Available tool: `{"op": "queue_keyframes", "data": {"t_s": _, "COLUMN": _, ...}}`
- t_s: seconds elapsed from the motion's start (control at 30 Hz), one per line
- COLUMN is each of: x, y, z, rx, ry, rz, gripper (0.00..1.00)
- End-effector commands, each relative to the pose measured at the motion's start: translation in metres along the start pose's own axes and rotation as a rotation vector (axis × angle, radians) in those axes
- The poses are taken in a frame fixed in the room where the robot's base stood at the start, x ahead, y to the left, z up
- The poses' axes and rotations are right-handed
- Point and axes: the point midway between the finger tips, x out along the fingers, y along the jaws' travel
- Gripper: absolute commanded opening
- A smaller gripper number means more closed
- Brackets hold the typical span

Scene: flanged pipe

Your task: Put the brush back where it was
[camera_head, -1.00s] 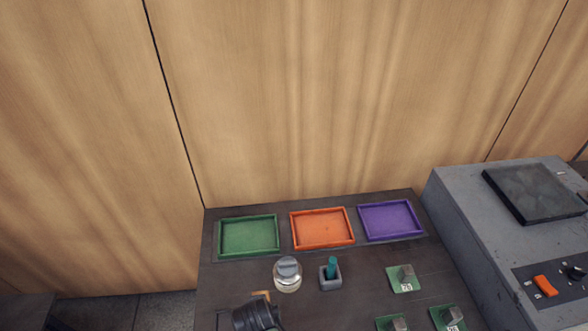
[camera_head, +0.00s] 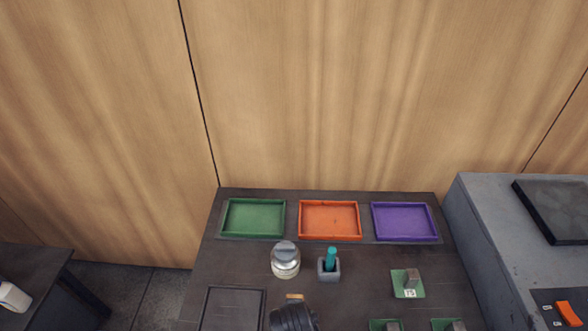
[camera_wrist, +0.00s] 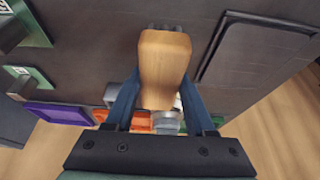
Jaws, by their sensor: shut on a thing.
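The brush (camera_wrist: 163,68) shows in the wrist view as a light wooden block between my two blue fingers. My gripper (camera_wrist: 160,100) is shut on it. The bristles are hardly visible from this angle. In the head view only a small strip of the wood (camera_head: 295,296) shows above my dark wrist at the bottom edge. My gripper holds the brush over the dark table (camera_head: 350,295), in front of the glass jar and right of a dark framed rectangle (camera_head: 232,310). The height of the brush above the table is hard to tell.
Green (camera_head: 254,217), orange (camera_head: 330,220) and purple (camera_head: 405,222) trays line the table's back. A lidded jar (camera_head: 286,262) and a grey holder (camera_head: 329,273) with a teal stick stand mid-table. Green plates with metal blocks (camera_head: 408,283) lie right. A grey machine (camera_head: 490,240) borders the right side.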

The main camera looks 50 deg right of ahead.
Motion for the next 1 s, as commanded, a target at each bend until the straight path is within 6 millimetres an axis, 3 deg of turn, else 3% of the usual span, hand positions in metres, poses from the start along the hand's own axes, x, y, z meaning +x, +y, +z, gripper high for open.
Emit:
{"op": "queue_keyframes", "data": {"t_s": 0.43, "x": 0.046, "y": 0.0, "z": 0.018, "rx": -0.001, "ry": 0.001, "rz": 0.0, "gripper": 0.1}}
{"op": "queue_keyframes", "data": {"t_s": 0.87, "x": 0.053, "y": -0.001, "z": 0.021, "rx": -0.001, "ry": 0.002, "rz": -0.001, "gripper": 0.1}}
{"op": "queue_keyframes", "data": {"t_s": 0.9, "x": 0.052, "y": -0.001, "z": 0.021, "rx": -0.001, "ry": 0.001, "rz": -0.001, "gripper": 0.58}}
{"op": "queue_keyframes", "data": {"t_s": 1.0, "x": 0.052, "y": 0.0, "z": 0.021, "rx": -0.001, "ry": 0.001, "rz": -0.001, "gripper": 0.76}}
